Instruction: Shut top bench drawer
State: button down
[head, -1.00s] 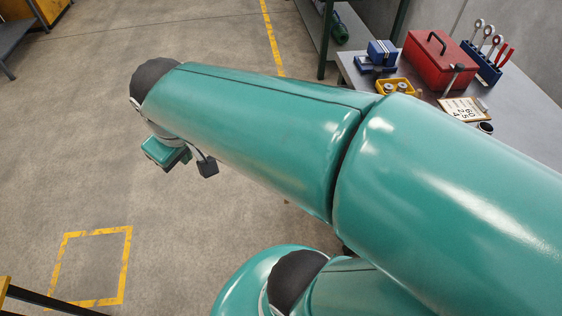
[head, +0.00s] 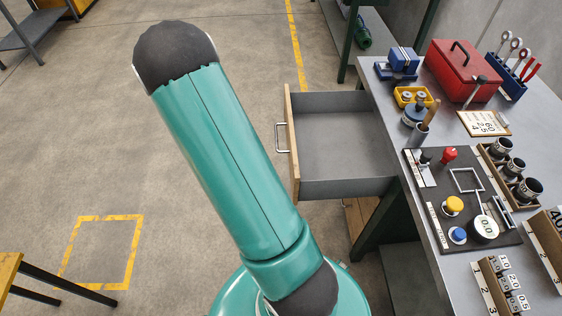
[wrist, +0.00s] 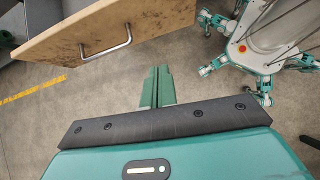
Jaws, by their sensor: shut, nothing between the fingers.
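The top bench drawer (head: 340,183) stands pulled far out to the left of the bench, its grey tray empty. Its wooden front (head: 292,150) carries a metal bar handle (head: 281,137). In the wrist view the wooden front (wrist: 60,62) and handle (wrist: 107,42) are at the upper left. In the head view my gripper is hidden behind my arm, which lies left of the drawer.
Open floor lies left, with a yellow-marked square (head: 101,250).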

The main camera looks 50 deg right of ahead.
jog(key=s+d+f+n+g, duration=0.1)
jog(key=s+d+f, duration=0.8)
jog(key=d+f, duration=0.1)
jog(key=shift+s+f+h, duration=0.15)
jog(key=shift+f+h, duration=0.15)
jog(key=shift+f, duration=0.45)
